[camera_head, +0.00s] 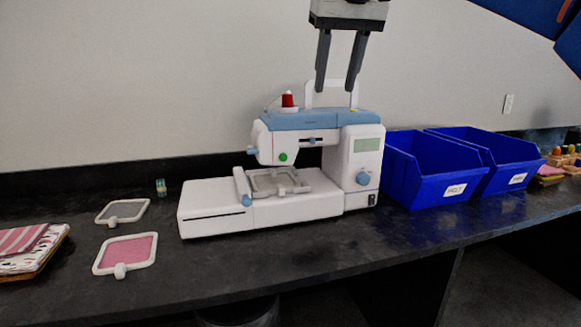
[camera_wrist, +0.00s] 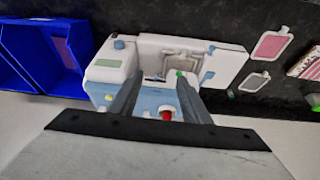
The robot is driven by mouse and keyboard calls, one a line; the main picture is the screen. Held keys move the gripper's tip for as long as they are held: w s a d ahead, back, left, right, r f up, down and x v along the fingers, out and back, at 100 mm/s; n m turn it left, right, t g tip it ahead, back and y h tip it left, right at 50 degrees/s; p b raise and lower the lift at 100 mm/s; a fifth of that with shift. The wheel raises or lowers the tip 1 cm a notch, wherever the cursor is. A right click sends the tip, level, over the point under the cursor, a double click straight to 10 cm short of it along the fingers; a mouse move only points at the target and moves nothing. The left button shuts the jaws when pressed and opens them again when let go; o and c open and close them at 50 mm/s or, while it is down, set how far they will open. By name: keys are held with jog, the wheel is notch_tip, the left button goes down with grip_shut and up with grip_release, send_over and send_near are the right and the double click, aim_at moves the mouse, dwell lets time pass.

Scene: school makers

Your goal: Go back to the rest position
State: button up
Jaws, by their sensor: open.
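My gripper (camera_head: 338,78) is open and empty. It hangs fingers down above the right half of the sewing machine (camera_head: 302,120). In the head view its fingertips overlap the white handle behind the machine's top; I cannot tell the exact gap. In the wrist view the gripper (camera_wrist: 158,88) has its two dark fingers apart, with the sewing machine (camera_wrist: 122,62) beyond them. A grey frame (camera_head: 278,181) sits on the machine's bed under the head. A red thread spool (camera_head: 288,100) stands on top.
Two blue bins (camera_head: 428,175) (camera_head: 488,157) stand right of the machine. A hoop with pink cloth (camera_head: 126,253), an empty-looking hoop (camera_head: 122,211), a small spool (camera_head: 161,187) and folded fabrics (camera_head: 28,248) lie to the left. The dark countertop (camera_head: 300,262) is clear in front.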

jog(key=s+d+f+m, duration=0.1)
jog(key=s+d+f, duration=0.4)
jog(key=f, duration=0.4)
jog(key=s+d+f, duration=0.4)
jog(key=d+f, duration=0.3)
jog(key=f, duration=0.2)
jog(key=s+d+f, duration=0.2)
jog(key=s+f, duration=0.3)
jog(key=f, duration=0.3)
jog(key=s+d+f+m, duration=0.1)
jog(key=s+d+f, duration=0.2)
jog(key=f, duration=0.6)
jog(key=s+d+f+h, duration=0.1)
jog(key=s+d+f, duration=0.1)
jog(key=s+f, duration=0.5)
notch_tip(320, 180, down, 2)
jog(key=shift+d+f+m, duration=0.25)
jog(key=shift+d+m, duration=0.05)
jog(key=shift+d, duration=0.1)
jog(key=shift+c, duration=0.3)
